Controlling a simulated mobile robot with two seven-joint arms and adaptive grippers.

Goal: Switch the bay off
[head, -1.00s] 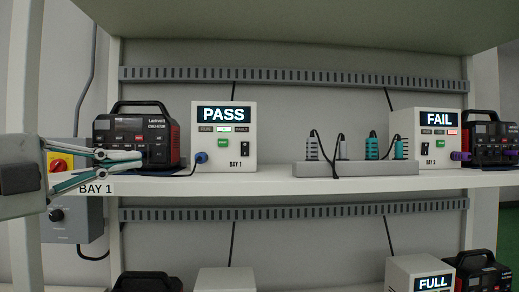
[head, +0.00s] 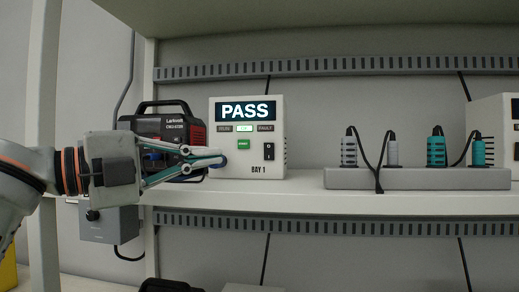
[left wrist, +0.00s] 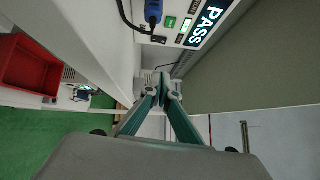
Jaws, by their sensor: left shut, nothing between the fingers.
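The Bay 1 tester (head: 275,118) is a pale box on the shelf. Its screen (head: 246,110) reads PASS, and a middle indicator glows below it. A green button (head: 243,143) and a black rocker switch (head: 268,151) are on its front. My left gripper (head: 222,160) is shut and empty, its tips in front of the tester's lower left, left of the rocker. In the left wrist view the gripper (left wrist: 164,86) points toward the shelf, with the tester's PASS screen (left wrist: 207,20) and dark rocker (left wrist: 158,39) above the tips. My right gripper is out of view.
A black and red device (head: 160,122) stands left of the tester, partly behind my fingers. A grey power strip (head: 420,179) with plugs lies to the right. A blue plug (left wrist: 153,12) sits in the tester. A red crate (left wrist: 28,68) shows in the wrist view.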

